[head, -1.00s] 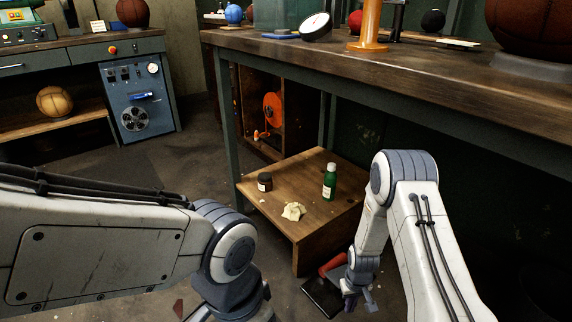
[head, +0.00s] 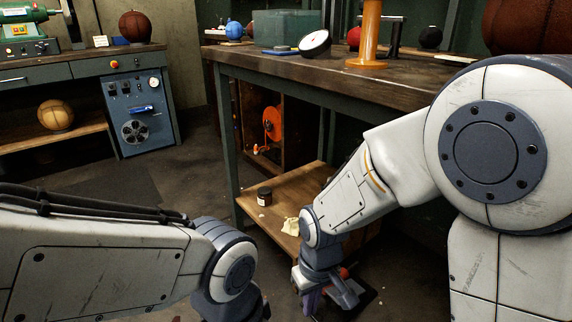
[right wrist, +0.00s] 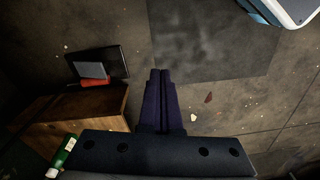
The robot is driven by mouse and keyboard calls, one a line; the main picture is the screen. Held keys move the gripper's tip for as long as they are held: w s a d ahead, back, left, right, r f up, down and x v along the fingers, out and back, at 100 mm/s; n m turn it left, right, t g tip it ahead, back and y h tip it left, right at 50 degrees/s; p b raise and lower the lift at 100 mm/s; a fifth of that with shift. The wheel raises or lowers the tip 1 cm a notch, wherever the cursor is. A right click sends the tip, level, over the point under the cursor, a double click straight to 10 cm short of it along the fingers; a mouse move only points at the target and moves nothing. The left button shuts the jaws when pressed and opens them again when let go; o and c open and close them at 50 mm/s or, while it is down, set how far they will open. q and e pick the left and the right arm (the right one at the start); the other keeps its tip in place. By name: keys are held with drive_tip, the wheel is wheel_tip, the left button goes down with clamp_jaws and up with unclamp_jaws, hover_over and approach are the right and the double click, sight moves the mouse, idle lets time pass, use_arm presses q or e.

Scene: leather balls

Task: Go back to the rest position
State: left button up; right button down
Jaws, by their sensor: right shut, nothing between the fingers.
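My right gripper (head: 322,300) hangs low in front of the wooden lower shelf (head: 268,218), near the floor in the head view. In the right wrist view its two dark fingers (right wrist: 162,75) are together with nothing between them, over the bare floor. My left arm comes in from the left of the head view, and its gripper is outside the picture. My raised right arm covers part of the workbench and shelf.
A green bottle (right wrist: 66,150) and a dark flat tray (right wrist: 112,62) show in the right wrist view.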

drive_tip(key=s+r+n, duration=0.1)
drive_tip(key=s+r, duration=0.3)
drive_tip(key=s, duration=0.3)
drive_tip(key=s+r+n, duration=0.1)
drive_tip(key=s+r, duration=0.3)
drive_tip(key=s, duration=0.3)
wheel_tip(320, 180, up, 51)
drive_tip(key=p, duration=5)
drive_tip(key=shift+f+y+p, duration=0.2)
drive_tip(key=shift+y+p, duration=0.1)
drive_tip(key=shift+p, duration=0.1)
drive_tip(key=shift+w, duration=0.1)
